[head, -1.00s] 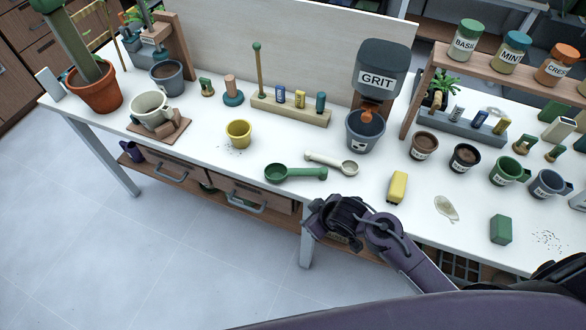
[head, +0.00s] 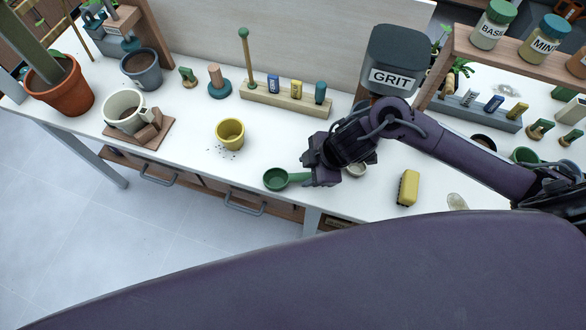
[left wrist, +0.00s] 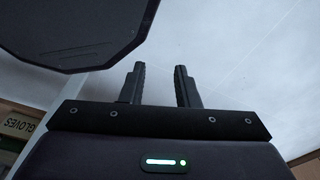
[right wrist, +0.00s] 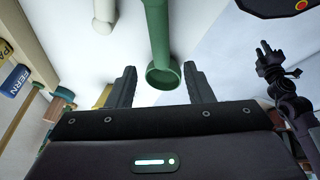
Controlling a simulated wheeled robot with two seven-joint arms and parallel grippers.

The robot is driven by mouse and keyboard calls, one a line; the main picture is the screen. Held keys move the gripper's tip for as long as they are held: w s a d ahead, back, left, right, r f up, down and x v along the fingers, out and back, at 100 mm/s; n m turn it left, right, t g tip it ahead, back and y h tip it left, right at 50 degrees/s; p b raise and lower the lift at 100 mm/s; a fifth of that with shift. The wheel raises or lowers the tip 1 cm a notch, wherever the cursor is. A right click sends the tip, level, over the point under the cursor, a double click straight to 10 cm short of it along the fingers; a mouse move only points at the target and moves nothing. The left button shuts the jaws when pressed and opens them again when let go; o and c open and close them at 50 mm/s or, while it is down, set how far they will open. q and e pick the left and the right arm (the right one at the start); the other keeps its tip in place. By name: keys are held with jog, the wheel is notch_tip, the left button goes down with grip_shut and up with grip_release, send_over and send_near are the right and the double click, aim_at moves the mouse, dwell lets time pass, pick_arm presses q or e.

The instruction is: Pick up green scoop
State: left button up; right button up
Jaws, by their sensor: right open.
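The green scoop (head: 276,180) lies on the white table near its front edge, cup to the left, handle to the right. My right gripper (head: 313,173) is over the handle's right part and hides its end. In the right wrist view, the handle (right wrist: 157,30) lines up between my right fingers (right wrist: 160,82), which are spread and hold nothing. I cannot tell whether they reach around the handle. My left gripper (left wrist: 160,78) is open and empty in the left wrist view; it does not show in the head view.
A cream scoop (head: 356,171) lies close behind my right gripper, partly hidden. A yellow pot (head: 230,133) stands behind the green scoop, with dark specks beside it. The grit hopper (head: 393,55) stands behind my right arm.

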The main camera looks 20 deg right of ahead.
aim_at(296, 176)
jog(key=a+f, duration=0.2)
jog(key=shift+w+f, duration=0.2)
jog(key=shift+f, duration=0.15)
jog(key=shift+w+x, duration=0.2)
jog(key=shift+x, duration=0.95)
jog(key=shift+d+f, duration=0.15)
pick_arm(q)
jog(key=shift+s, duration=1.15)
pick_arm(e)
grip_shut()
